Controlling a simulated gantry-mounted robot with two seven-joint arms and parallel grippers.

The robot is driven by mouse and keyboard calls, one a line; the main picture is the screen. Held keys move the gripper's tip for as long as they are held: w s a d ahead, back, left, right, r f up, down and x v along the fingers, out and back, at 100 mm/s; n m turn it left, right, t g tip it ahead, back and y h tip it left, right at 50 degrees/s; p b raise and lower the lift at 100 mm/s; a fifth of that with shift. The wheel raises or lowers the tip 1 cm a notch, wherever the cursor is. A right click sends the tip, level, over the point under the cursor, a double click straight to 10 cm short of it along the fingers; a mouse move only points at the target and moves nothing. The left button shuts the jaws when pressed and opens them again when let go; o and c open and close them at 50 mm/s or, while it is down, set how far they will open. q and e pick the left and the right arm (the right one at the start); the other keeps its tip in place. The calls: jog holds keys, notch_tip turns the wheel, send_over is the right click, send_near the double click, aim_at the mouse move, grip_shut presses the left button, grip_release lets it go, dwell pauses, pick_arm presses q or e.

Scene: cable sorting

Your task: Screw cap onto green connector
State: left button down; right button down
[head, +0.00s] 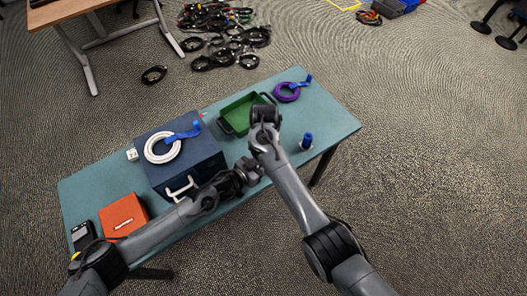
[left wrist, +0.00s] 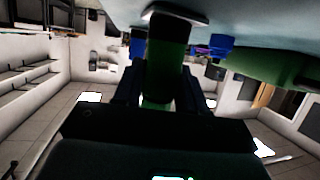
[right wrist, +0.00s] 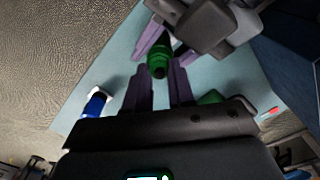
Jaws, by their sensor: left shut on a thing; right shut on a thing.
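The green connector (left wrist: 168,55) is a round green piece with a dark band and a flat pale flange at one end. It lies between the dark fingers of my left gripper (head: 246,172), which is shut on it. In the right wrist view, a green round piece with a darker end (right wrist: 158,62) sits between purple fingers. My right gripper (right wrist: 160,88) is shut on a green piece there, apparently the cap. The cap's border with the connector cannot be made out. Both grippers are close together above the table. In the head view my arms hide both pieces.
A blue connector (head: 306,142) stands at the table's right. A green tray (head: 243,112) and a purple cable coil (head: 286,92) lie at the back. A dark blue box (head: 197,165) carries a white cable coil (head: 162,147). An orange box (head: 123,215) stands at the left.

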pick_arm(q)
jog(key=shift+w+a+r, duration=0.1)
jog(key=shift+w, duration=0.05)
pick_arm(e)
jog(key=m, duration=0.6)
jog(key=shift+m, duration=0.4)
jog(key=m, duration=0.7)
jog(key=shift+s+d+f+m, duration=0.1)
jog(key=shift+m, duration=0.2)
jog(key=c, duration=1)
grip_release()
jog(key=shift+o, duration=0.2)
jog(key=shift+r, duration=2.35)
jog(key=shift+c, duration=0.5)
